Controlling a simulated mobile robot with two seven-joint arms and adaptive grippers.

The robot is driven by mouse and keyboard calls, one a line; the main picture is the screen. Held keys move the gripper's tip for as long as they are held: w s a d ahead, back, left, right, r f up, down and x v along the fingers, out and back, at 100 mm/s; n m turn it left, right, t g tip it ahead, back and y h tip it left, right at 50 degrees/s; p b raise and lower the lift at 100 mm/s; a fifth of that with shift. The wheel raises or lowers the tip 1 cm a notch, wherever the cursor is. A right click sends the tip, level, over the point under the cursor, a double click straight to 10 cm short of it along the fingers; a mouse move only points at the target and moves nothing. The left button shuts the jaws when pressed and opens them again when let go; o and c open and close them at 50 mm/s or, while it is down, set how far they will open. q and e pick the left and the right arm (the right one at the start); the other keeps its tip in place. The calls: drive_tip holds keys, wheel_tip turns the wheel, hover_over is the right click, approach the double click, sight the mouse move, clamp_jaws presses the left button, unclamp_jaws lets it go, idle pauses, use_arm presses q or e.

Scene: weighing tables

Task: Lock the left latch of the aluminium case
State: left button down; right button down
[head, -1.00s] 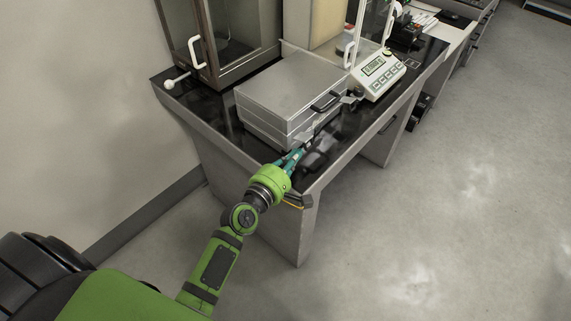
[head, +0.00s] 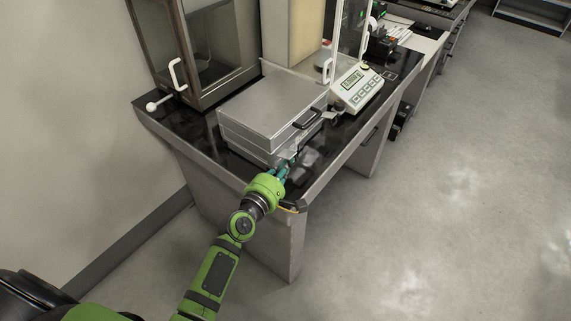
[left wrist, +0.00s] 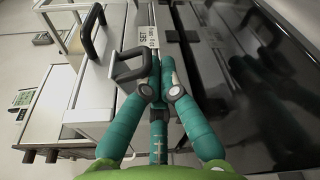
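The aluminium case (head: 270,105) lies flat and closed on the dark-topped table, with its black handle (head: 307,118) on its front side. The left latch (head: 290,149) is a small metal plate on the front side, at the end near my gripper. My left gripper (head: 286,162) is at this latch, low over the table top. In the left wrist view the teal fingertips (left wrist: 158,68) are drawn together beside a black loop (left wrist: 128,66) on the case front. Whether they touch the latch is unclear, and its exact angle is partly hidden. My right gripper is out of view.
A balance with a display (head: 357,84) stands just past the case. A glass-fronted cabinet (head: 200,50) stands behind it. A white knob on a rod (head: 154,105) is at the table's left end. The right latch (head: 331,114) sticks out from the case front. The floor in front is clear.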

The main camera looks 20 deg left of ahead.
sight(289, 158)
use_arm(q)
drive_tip(key=shift+r+n+p, duration=0.15)
drive_tip(key=shift+n+p, duration=0.25)
drive_tip(key=shift+p, duration=0.1)
drive_tip(key=n+p, duration=0.1)
drive_tip(key=r+n+p, duration=0.1)
drive_tip(key=p, duration=0.1)
drive_tip(key=n+p, duration=0.1)
drive_tip(key=n, duration=0.1)
drive_tip(key=shift+s+d+r+g+h+p, duration=0.15)
drive_tip(key=shift+d+r+g+h+p, duration=0.2)
drive_tip(key=shift+g+h, duration=0.05)
drive_tip(key=n+p, duration=0.1)
drive_tip(key=r+n+p, duration=0.1)
drive_tip(key=n+p, duration=0.1)
drive_tip(key=shift+h, duration=0.3)
drive_tip(key=shift+r+n+g+h+p, duration=0.3)
drive_tip(key=shift+n+p, duration=0.65)
drive_tip(key=shift+n, duration=0.05)
drive_tip(key=shift+f, duration=0.15)
drive_tip(key=shift+s, duration=0.1)
